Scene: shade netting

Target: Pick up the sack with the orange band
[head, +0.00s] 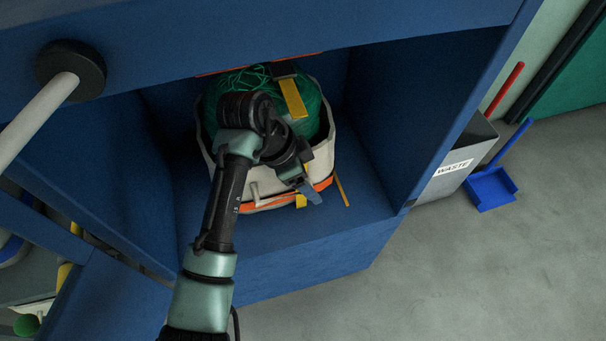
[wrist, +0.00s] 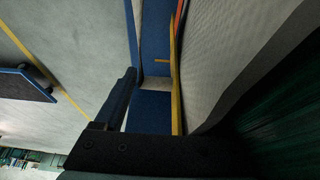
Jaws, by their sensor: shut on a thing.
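The sack (head: 328,164) is cream-coloured with an orange band (head: 264,203) low around it and is stuffed with green netting (head: 232,84). It stands upright inside a blue compartment. A yellow strap (head: 293,99) lies over its top at the back. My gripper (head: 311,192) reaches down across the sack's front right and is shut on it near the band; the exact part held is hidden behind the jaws. In the wrist view the sack's pale cloth wall (wrist: 235,50) fills the right side, beside a dark finger (wrist: 121,98).
The blue compartment walls (head: 413,110) rise close on both sides, with an overhang (head: 200,35) above. A grey bin marked WASTE (head: 452,168) and a blue dustpan (head: 490,188) stand right. The grey floor (head: 450,265) in front is clear.

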